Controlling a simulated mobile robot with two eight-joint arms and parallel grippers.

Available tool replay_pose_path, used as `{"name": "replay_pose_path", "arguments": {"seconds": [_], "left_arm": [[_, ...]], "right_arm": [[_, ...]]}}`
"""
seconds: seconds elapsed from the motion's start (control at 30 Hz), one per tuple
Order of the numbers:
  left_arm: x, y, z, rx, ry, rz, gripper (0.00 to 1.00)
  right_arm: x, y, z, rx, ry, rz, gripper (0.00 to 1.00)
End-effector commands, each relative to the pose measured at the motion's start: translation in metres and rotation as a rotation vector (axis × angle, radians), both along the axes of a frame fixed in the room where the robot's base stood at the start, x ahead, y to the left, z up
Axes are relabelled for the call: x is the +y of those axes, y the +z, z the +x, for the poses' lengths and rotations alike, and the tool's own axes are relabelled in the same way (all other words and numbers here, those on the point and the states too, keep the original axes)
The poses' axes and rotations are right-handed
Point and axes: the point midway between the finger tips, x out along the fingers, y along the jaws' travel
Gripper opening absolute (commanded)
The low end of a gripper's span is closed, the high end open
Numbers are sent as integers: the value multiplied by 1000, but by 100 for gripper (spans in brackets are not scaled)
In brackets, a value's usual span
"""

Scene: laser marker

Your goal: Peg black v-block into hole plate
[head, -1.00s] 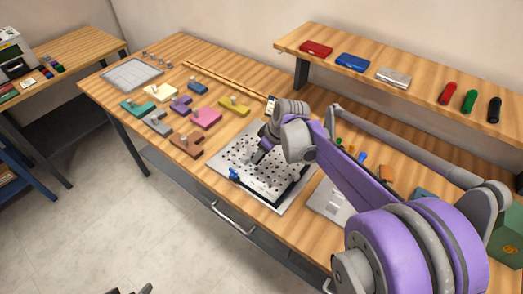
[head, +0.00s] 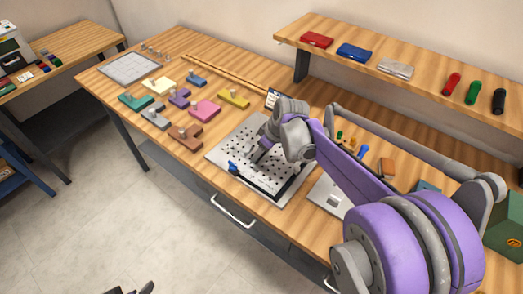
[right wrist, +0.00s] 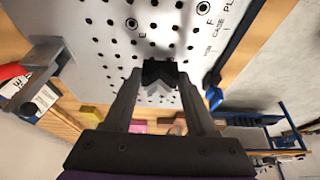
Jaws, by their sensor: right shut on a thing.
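The white hole plate (head: 232,147) lies near the front edge of the wooden table, with rows of dark holes and printed letters; it also fills the top of the right wrist view (right wrist: 110,30). My right gripper (head: 256,155) reaches down over the plate. In the right wrist view my right gripper (right wrist: 158,85) is shut on the black v-block (right wrist: 157,70), which sits between the fingertips with its notch showing. The block appears close to the plate's face; whether it touches is unclear. Its underside is hidden. Dark tips at the bottom edge look like my left gripper (head: 132,290), mostly cut off.
A blue clamp (head: 233,168) and a black bar (head: 262,183) are along the plate's front side. A silver plate (head: 328,196) lies to the right. A raised shelf (head: 430,73) runs behind.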

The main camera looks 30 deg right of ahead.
Motion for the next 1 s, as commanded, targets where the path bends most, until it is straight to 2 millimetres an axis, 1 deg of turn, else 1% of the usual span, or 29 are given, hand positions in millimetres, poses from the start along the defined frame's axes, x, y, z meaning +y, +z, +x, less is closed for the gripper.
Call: {"name": "replay_pose_path", "arguments": {"seconds": [0.9, 0.93, 1.0], "left_arm": [[0, -10, -3, 5, 0, 0, 91], [0, -9, -3, 5, 0, 0, 91], [0, -9, -2, 5, 0, 0, 91]], "right_arm": [[0, -13, 0, 0, 0, 0, 1], [0, -12, 0, 0, 0, 0, 62], [0, -12, 0, 0, 0, 0, 74]]}}
